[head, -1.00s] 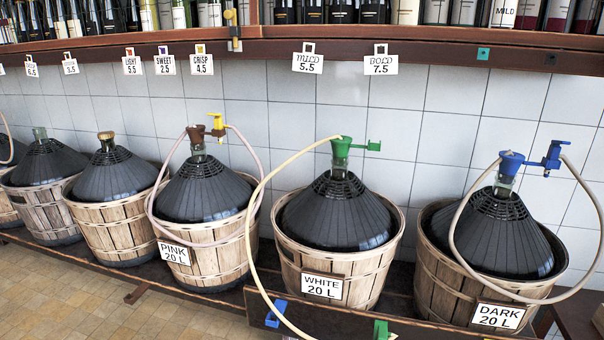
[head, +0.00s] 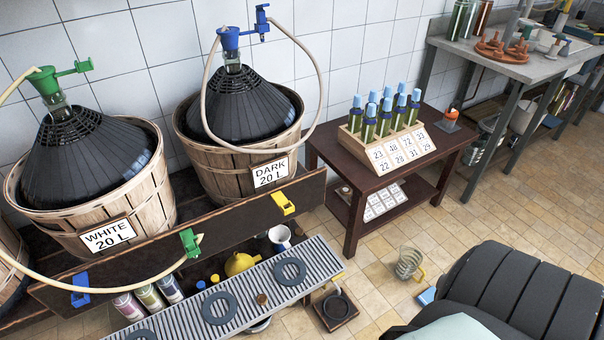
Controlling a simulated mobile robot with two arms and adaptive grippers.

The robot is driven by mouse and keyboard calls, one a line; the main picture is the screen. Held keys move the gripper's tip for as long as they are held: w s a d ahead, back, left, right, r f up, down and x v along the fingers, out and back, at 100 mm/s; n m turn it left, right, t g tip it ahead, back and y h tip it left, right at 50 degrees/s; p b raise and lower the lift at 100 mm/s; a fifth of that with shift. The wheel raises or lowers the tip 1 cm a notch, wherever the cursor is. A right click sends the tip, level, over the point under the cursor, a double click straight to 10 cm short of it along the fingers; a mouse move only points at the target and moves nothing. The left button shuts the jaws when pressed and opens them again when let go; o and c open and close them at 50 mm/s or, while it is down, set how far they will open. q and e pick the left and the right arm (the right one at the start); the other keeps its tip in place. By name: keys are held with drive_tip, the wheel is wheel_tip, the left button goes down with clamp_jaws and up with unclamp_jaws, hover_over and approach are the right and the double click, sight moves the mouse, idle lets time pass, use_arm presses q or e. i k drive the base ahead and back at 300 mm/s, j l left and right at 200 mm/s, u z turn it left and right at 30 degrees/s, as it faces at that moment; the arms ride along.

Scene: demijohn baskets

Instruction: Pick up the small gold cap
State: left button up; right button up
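No object is clearly the small gold cap. A small brownish round piece (head: 262,298) lies on the slatted metal grate (head: 245,302); it is too small to tell whether it is a cap or a cork. On the low shelf below the wall bench, a small yellow piece (head: 214,278) sits beside a small blue one (head: 200,284); what they are is unclear. Neither of my grippers is in view.
Demijohn baskets marked WHITE (head: 110,205) and DARK (head: 235,155) stand along the wall. A dark wooden table (head: 345,170) holds a numbered rack (head: 400,150) of blue-capped bottles. A large black ribbed object (head: 520,290) fills the lower right.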

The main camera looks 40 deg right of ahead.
sight(262, 299)
drive_tip(key=z, duration=0.8)
